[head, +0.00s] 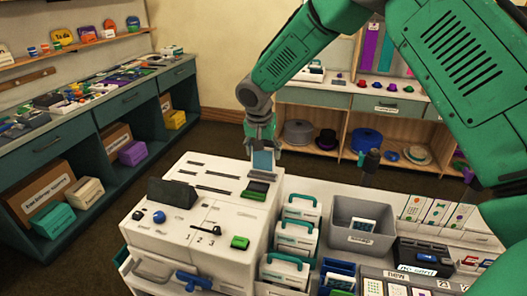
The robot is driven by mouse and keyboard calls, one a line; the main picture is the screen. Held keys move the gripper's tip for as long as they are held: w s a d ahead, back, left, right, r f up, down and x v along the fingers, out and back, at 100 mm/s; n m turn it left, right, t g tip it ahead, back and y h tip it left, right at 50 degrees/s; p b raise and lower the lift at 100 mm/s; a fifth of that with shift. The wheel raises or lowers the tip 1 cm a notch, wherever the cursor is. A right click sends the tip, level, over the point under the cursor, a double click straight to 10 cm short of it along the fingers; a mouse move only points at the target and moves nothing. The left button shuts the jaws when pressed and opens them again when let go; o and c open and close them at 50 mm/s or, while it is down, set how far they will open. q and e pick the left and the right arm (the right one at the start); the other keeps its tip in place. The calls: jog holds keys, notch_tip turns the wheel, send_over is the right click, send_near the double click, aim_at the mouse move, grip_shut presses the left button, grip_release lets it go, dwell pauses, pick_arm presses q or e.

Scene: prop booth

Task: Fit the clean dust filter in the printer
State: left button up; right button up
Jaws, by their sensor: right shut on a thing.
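The printer (180,235) is the large white machine at centre left, with several dark slots on top, a dark screen, and green and blue parts. My right gripper (262,143) is above its back right corner, shut on a flat blue panel (263,162) that looks like the dust filter. The panel is upright. Its lower edge is close above a dark, green-edged opening (258,187); I cannot tell whether it touches or has entered. Whether the panel is clean is too small to tell. My left gripper is not in view.
Shelves with hats stand behind. A cluttered counter (90,108) is at left, with open floor between.

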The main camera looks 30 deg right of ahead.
aim_at(263, 170)
jog(key=shift+d+f, duration=0.1)
jog(key=shift+d, duration=0.05)
jog(key=shift+f, duration=0.15)
jog(key=shift+d+f+b, duration=0.1)
jog(key=shift+f+b, duration=0.2)
jog(key=shift+a+f+b, duration=0.25)
jog(key=shift+f+b, duration=0.2)
jog(key=shift+f, duration=0.2)
jog(key=shift+f+b, duration=1.05)
jog(key=shift+f, duration=0.7)
jog(key=o, duration=0.8)
